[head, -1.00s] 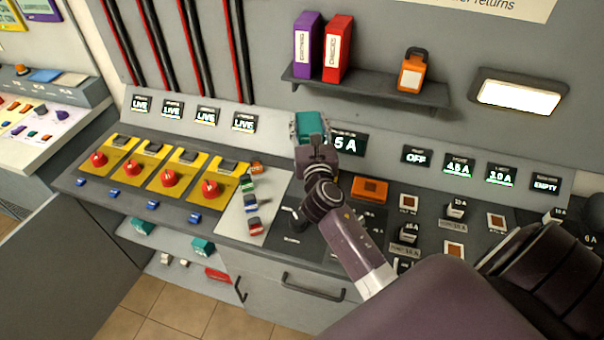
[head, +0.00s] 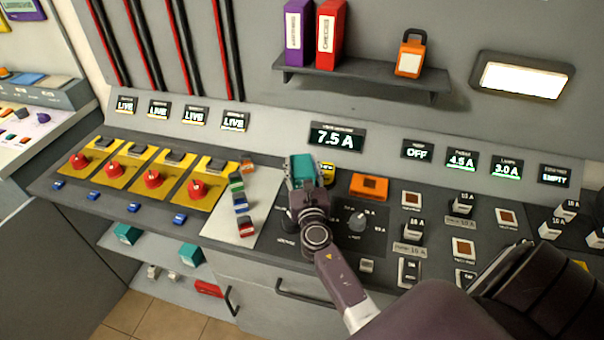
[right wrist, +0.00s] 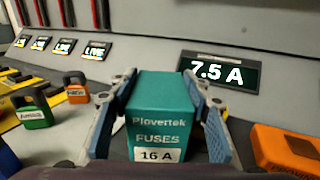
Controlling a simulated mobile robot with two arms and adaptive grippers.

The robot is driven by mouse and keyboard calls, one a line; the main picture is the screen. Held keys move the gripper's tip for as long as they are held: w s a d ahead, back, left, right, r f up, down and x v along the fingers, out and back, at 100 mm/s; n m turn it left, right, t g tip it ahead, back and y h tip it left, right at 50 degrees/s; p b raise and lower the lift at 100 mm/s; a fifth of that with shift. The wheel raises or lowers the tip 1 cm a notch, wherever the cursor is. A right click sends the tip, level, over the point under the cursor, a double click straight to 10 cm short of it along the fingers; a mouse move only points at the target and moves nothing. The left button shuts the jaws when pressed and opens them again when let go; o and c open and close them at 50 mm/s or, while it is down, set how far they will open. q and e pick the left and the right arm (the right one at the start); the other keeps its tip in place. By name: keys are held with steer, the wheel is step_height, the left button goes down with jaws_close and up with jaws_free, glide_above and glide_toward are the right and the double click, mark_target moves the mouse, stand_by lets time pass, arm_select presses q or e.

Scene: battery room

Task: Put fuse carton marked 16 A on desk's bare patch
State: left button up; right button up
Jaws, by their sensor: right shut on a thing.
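The teal fuse carton (head: 301,168) is in my right gripper (head: 303,184). In the right wrist view the carton (right wrist: 162,105) reads "Plovertek FUSES" and "16 A", with the label facing the camera. The two blue-grey fingers of the right gripper (right wrist: 163,112) are shut on its sides. The carton looks upright, over the dark middle of the desk in front of the 7.5 A display; I cannot tell whether it touches. A pale patch (head: 217,224) lies to its left, bare on its left part. My left gripper is not in view.
Several coloured padlocks, including a green one (right wrist: 33,115), line the pale patch's right part. An orange box (head: 369,187) sits right of the carton. Yellow plates with red knobs (head: 197,188) fill the desk's left. More teal cartons (head: 190,254) stand on the lower shelf.

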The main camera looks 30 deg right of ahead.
steer(key=shift+w+f, duration=0.1)
steer(key=shift+f, duration=0.4)
steer(key=o, duration=1.2)
steer(key=shift+f, duration=0.2)
steer(key=o, duration=0.4)
steer(key=shift+o, duration=0.2)
steer(key=shift+r, duration=0.1)
